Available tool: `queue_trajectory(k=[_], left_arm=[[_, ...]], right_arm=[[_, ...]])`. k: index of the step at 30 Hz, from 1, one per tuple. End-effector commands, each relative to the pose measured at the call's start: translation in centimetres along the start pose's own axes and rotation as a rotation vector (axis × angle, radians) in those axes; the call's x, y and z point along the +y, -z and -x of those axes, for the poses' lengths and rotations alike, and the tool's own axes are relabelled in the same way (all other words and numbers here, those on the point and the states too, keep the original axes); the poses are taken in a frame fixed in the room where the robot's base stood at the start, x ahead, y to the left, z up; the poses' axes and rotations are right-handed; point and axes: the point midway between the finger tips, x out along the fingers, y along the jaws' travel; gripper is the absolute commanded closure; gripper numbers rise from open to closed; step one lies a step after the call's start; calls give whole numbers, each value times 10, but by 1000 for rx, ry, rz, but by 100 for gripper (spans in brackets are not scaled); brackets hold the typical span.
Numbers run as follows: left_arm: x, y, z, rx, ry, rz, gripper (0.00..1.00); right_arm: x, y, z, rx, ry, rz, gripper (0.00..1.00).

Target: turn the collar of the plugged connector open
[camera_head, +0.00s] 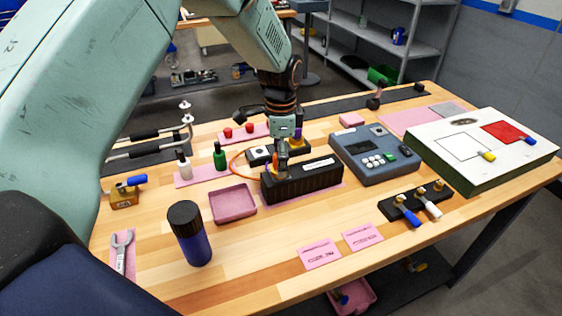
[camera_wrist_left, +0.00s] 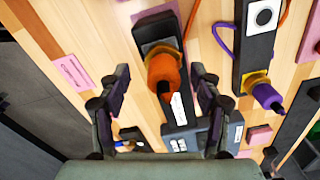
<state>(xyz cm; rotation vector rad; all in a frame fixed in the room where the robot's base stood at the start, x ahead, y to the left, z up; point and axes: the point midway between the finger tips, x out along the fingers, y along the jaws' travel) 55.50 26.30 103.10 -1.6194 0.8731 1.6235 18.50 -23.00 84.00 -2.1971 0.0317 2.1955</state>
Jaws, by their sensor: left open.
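An orange connector (camera_wrist_left: 165,70) is plugged into a long black box (camera_wrist_left: 155,30); its collar's position cannot be told. In the head view the black box (camera_head: 305,182) stands mid-bench, with the orange connector (camera_head: 274,171) at its left end, partly hidden by my gripper. My left gripper (camera_head: 282,150) points down over that end. In the wrist view its two fingers stand apart, one on each side of the connector, with visible gaps. A purple connector (camera_wrist_left: 268,94) with a yellow collar sits on a second black box (camera_wrist_left: 256,45). My right gripper is not in view.
A blue-grey keypad device (camera_head: 375,155) stands right of the box. A pink tray (camera_head: 233,204) and a dark blue bottle (camera_head: 190,235) are in front left. A valve block (camera_head: 415,205) and a white panel (camera_head: 480,150) are at the right.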

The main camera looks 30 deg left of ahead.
Motion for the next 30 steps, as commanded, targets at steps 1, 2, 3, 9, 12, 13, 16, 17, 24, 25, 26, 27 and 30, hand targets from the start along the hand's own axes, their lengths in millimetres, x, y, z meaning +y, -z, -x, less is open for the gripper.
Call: queue_trajectory(k=[1, 2, 3, 9, 12, 13, 16, 17, 24, 25, 26, 27, 30], left_arm=[[0, 0, -7, -1, -2, 0, 35], [0, 0, -10, -1, -1, 0, 35], [-1, 0, -13, 0, 0, 0, 35], [-3, 1, -20, 1, 1, 0, 35], [-3, 1, -20, 1, 1, 1, 35], [-4, 1, -20, 1, 1, 1, 35], [-4, 1, -20, 1, 1, 1, 39], [-4, 1, -20, 1, 1, 1, 41], [-4, 1, -20, 1, 1, 1, 62], [-4, 1, -20, 1, 0, 1, 64], [-4, 1, -20, 1, 0, 1, 67], [-4, 1, -20, 1, 0, 1, 70], [-4, 1, -20, 0, 1, 1, 79]], right_arm=[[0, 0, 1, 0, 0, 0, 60], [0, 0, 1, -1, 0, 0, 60], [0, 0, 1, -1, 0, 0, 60], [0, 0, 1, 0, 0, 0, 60], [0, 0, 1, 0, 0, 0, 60], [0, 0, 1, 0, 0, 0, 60], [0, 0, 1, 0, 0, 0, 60], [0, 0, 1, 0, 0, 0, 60], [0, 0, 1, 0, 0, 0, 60], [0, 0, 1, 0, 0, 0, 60], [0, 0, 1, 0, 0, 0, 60], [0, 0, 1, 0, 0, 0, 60], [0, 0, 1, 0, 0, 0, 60]])
